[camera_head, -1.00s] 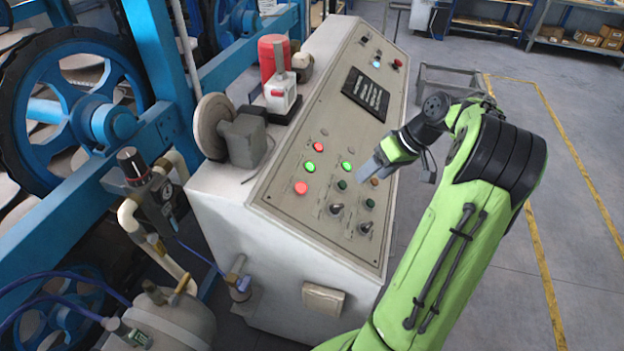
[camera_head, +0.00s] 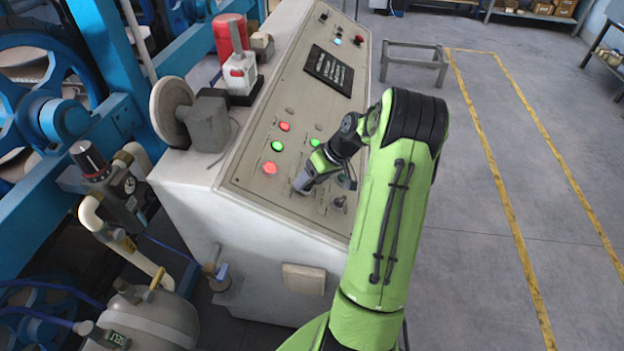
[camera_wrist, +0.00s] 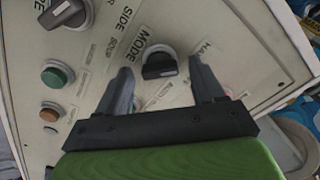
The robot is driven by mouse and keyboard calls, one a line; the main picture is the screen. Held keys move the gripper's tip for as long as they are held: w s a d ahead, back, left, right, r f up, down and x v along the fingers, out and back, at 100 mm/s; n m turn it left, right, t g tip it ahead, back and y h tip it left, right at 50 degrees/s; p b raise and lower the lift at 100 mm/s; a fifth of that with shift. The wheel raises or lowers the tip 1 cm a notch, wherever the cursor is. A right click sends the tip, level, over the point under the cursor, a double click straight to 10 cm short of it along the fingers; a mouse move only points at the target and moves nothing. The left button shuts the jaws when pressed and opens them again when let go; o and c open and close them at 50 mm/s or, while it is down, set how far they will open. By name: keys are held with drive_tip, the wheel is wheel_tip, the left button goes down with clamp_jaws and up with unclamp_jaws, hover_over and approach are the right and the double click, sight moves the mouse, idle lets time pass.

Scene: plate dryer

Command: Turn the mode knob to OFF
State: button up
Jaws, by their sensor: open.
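The mode knob (camera_wrist: 159,66) is a black rotary knob on a round base, beside the printed word MODE, in the wrist view. Its handle bar lies roughly crosswise in that picture. My gripper (camera_wrist: 161,73) is open, with one finger on each side of the knob and a visible gap to both. I cannot tell how far the fingertips are from the panel. The small labels around the knob are too blurred to read.
A second knob (camera_wrist: 66,13), by the word SIDE, sits nearby; it also shows in the head view (camera_head: 338,203). A green button (camera_wrist: 57,74) and an orange button (camera_wrist: 51,112) are beside it. Lit red (camera_head: 270,168) and green (camera_head: 277,146) buttons are left of my gripper.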

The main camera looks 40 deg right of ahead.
drive_tip(key=c, duration=1.1)
drive_tip(key=shift+o, duration=0.2)
drive_tip(key=shift+r+m, duration=0.1)
drive_tip(key=shift+m, duration=0.2)
drive_tip(key=m+p, duration=0.3)
drive_tip(key=m, duration=0.1)
drive_tip(key=shift+s, duration=0.1)
drive_tip(key=shift+d+m+p, duration=0.1)
drive_tip(key=shift+m+p, duration=0.8)
drive_tip(key=shift+m, duration=1.4)
drive_tip(key=o, duration=1.1)
drive_tip(key=shift+c, duration=0.2)
